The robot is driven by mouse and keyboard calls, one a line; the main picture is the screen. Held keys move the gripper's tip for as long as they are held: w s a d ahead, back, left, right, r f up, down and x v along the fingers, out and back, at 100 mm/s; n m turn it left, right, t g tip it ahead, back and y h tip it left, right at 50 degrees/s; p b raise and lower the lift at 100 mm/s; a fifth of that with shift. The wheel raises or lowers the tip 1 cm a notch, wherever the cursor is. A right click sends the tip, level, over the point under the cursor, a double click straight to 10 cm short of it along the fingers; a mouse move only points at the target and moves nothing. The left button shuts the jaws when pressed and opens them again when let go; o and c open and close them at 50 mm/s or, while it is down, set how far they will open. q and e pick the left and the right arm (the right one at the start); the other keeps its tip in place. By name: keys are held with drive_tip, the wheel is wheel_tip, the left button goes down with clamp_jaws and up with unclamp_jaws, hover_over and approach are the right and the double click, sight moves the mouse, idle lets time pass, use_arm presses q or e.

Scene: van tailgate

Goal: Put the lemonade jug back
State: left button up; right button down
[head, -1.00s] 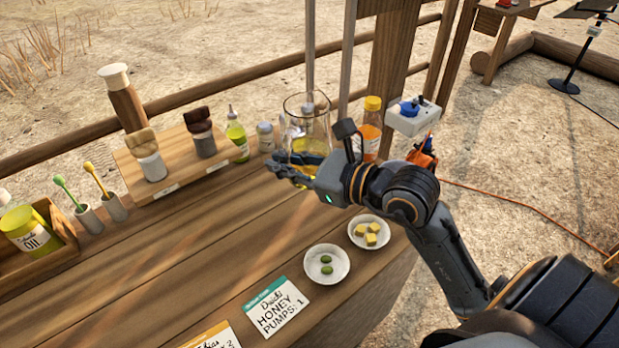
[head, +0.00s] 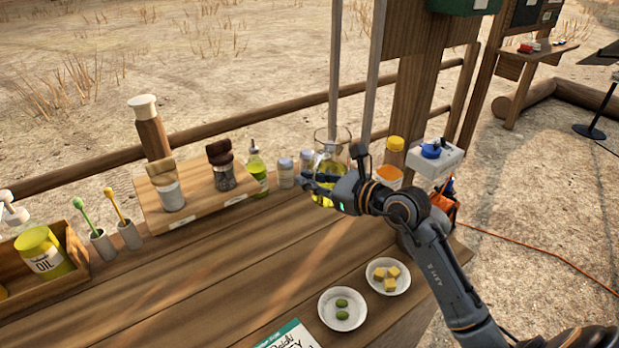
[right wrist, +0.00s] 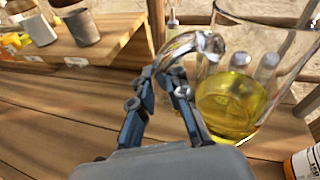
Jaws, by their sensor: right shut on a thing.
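The lemonade jug (head: 331,143) is clear glass with yellow liquid in it and stands upright near the back right of the wooden counter. My right gripper (head: 310,187) is at its front side. In the right wrist view the fingers (right wrist: 165,85) are shut on the glass handle, and the jug (right wrist: 240,95) is upright to their right. The gripper hides part of the jug in the head view. I cannot tell whether its base touches the counter. My left gripper is not in view.
Two small jars (head: 286,173) and a green bottle (head: 258,172) stand left of the jug. Two white bowls (head: 343,322) sit at front right. The middle of the counter (head: 220,270) is clear.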

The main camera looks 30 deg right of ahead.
wheel_tip(320, 180, down, 6)
drive_tip(key=w+d, duration=0.1)
drive_tip(key=w, duration=0.1)
drive_tip(key=shift+w+d+r, duration=0.15)
drive_tip(key=shift+w+d, duration=0.1)
drive_tip(key=shift+w, duration=0.05)
drive_tip(key=c, duration=1.6)
unclamp_jaws()
drive_tip(key=shift+f, duration=0.3)
drive_tip(key=shift+c, duration=0.2)
drive_tip(key=o, duration=0.3)
drive_tip(key=shift+s+a, duration=0.1)
drive_tip(key=shift+s, duration=0.05)
